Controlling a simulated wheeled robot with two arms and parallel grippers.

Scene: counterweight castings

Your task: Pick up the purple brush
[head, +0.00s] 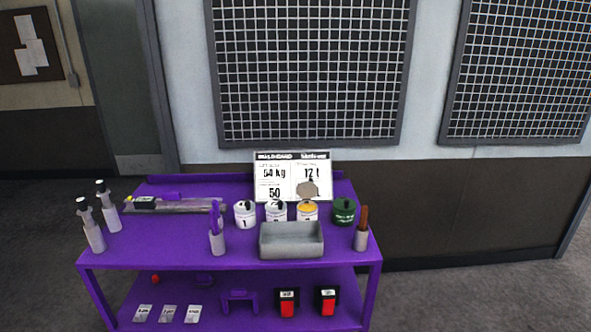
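A purple table (155,252) with a lower shelf stands in front of the wall. A slim purple item (216,217), which looks like the brush, stands upright in a pale cup (217,243) near the table's front edge, left of the middle. Its lower end is hidden in the cup, and I cannot tell whether it is one piece or more. Neither of my grippers is in view.
A grey open box (291,252) stands right of the cup, with several lidded pots (344,211) behind it. A cup with a brown handle (363,222) is at the right end. Two bottles (94,237) (112,219) stand left. A sign (293,160) rises behind.

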